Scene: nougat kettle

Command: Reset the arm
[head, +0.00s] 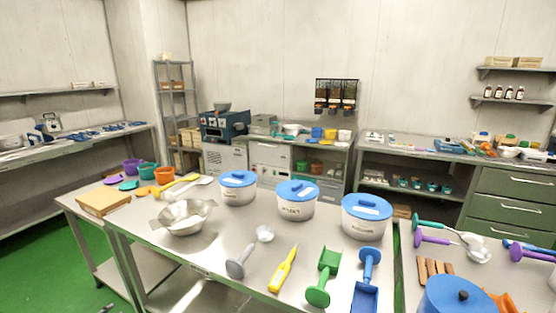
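Neither of my arms nor grippers shows in the head view. No object is named by the task. The steel table (225,255) in front of me carries a metal bowl (184,217) at its left-middle. White tubs with blue lids stand along its far side: a left one (238,194), a middle one (296,206) and a right one (366,222). Whether anything is held cannot be seen.
Near the table's front lie a grey tool (240,262), a yellow tool (283,270), a green scoop (324,278) and a blue scoop (367,283). A second table at right holds a blue-lidded container (458,296). Green floor (45,255) is clear at left.

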